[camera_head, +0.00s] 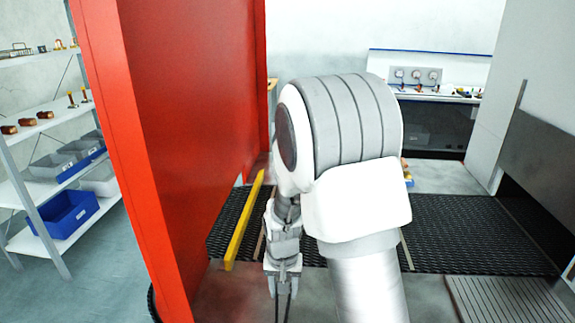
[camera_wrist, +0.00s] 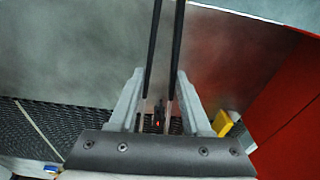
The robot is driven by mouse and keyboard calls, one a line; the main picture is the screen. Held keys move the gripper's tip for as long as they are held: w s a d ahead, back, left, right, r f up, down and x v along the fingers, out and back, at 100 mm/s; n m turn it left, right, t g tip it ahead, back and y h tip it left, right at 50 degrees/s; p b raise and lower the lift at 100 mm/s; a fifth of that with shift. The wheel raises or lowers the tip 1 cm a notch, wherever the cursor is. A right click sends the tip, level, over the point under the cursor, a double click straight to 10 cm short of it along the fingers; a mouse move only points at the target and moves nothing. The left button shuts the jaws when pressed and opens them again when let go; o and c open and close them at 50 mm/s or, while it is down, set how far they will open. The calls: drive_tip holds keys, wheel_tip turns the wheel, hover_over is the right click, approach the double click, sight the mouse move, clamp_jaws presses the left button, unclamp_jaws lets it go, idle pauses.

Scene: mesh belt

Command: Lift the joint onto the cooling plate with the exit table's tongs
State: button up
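My gripper (camera_head: 283,268) hangs low in the head view, left of my arm's large white joint. In the wrist view its two grey fingers (camera_wrist: 160,75) are closed against the dark tongs (camera_wrist: 177,40). The tongs' two thin prongs (camera_head: 282,308) point down in the head view, spread slightly apart, with nothing seen between their visible parts. A small glowing red spot (camera_wrist: 158,124) shows between the fingers near the mesh; I cannot tell if it is the joint. A smooth grey metal surface (camera_wrist: 75,45) lies beyond the tongs. I cannot identify the cooling plate with certainty.
The dark mesh belt (camera_head: 465,235) runs across behind my arm. A yellow bar (camera_head: 243,225) stands close left of my gripper, beside a tall red panel (camera_head: 190,120). A ribbed grey plate (camera_head: 500,300) is at lower right. Shelves (camera_head: 60,187) stand far left.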

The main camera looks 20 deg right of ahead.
drive_tip(key=n, duration=0.3)
drive_tip(key=shift+s+a+f+n, duration=0.15)
drive_tip(key=shift+s+f+n, duration=0.15)
drive_tip(key=shift+s+n, duration=0.1)
